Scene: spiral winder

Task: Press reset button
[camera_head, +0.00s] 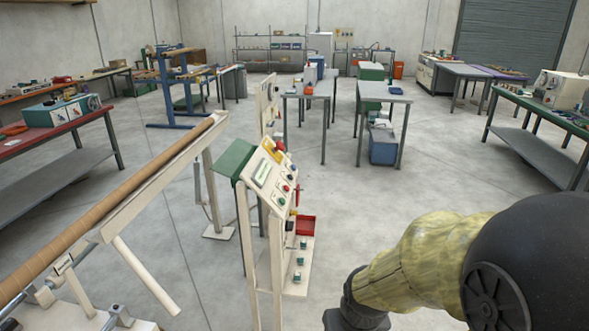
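A cream slanted control panel (270,177) stands on legs at the picture's middle. It carries a small display (262,172), a red knob (279,145) on a yellow patch, a red button (286,188), a green button (281,201) and other small controls. Several green controls (300,261) sit on a lower cream strip beside it. The labels are too small to read, so I cannot tell which button is reset. My arm comes in from the lower right, its dark wrist part cut off by the bottom edge. My gripper is not visible.
A long brown tube (110,205) lies along a cream rail at the left. A red tray (305,225) is beside the panel. Workbenches stand at the left (55,140) and right (545,150), with tables (385,92) behind. Bare concrete floor lies right of the panel.

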